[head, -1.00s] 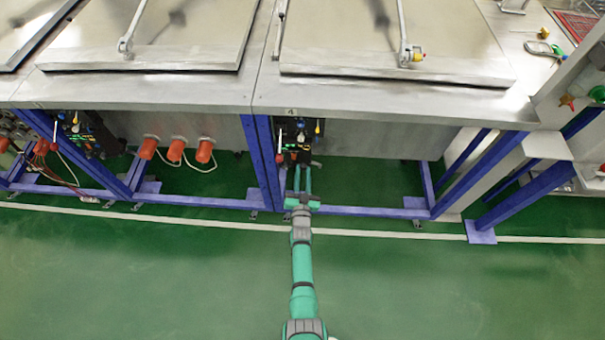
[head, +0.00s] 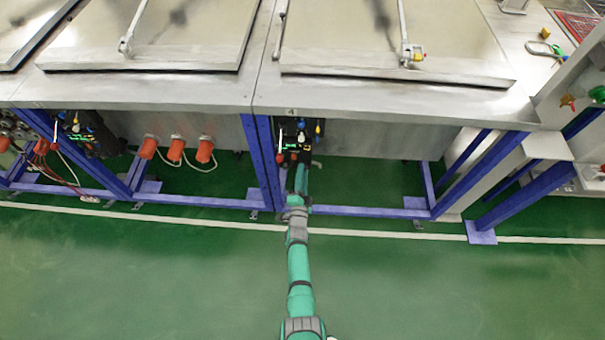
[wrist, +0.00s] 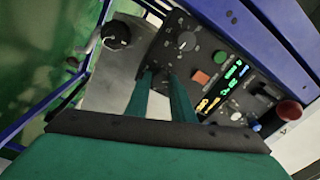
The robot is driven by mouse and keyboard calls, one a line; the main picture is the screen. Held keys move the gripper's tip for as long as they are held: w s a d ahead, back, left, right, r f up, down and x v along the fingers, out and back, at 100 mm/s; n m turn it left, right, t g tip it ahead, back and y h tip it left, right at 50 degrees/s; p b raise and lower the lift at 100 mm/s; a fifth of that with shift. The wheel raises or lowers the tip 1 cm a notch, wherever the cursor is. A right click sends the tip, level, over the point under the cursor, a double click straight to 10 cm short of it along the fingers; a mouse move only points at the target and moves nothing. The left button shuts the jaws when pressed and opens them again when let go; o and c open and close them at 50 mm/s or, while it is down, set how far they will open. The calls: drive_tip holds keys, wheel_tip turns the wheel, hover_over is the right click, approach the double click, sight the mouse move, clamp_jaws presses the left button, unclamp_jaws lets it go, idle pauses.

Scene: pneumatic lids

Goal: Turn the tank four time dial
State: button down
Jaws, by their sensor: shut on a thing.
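The tank four control panel (head: 291,132) hangs under the tank table marked 4. In the wrist view it carries a round dial with a scale (wrist: 187,41), an orange button (wrist: 200,78) and lit green displays (wrist: 235,71). My gripper (wrist: 161,75) is at the panel beside that dial, shut on a dark dial (wrist: 160,72) that is mostly hidden between its fingertips. Its label cannot be read. My gripper also shows in the head view (head: 302,168), where its tips reach the panel's lower part.
A black knob (wrist: 116,35) sits off the panel's left side. A red mushroom button (wrist: 290,110) and a blue knob (wrist: 252,124) are at the right. A blue frame leg (head: 264,160) stands close left of my arm. Green floor is clear in front.

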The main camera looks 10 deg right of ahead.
drive_tip(key=m, duration=0.5)
drive_tip(key=shift+a+m, duration=0.15)
drive_tip(key=shift+m, duration=0.25)
idle(0.3)
drive_tip(key=c, duration=1.5)
unclamp_jaws()
drive_tip(key=shift+c, duration=0.2)
drive_tip(key=shift+s, duration=0.1)
drive_tip(key=v, duration=1)
drive_tip(key=shift+s+a, duration=0.25)
drive_tip(key=shift+s, duration=0.05)
drive_tip(key=shift+r, duration=0.1)
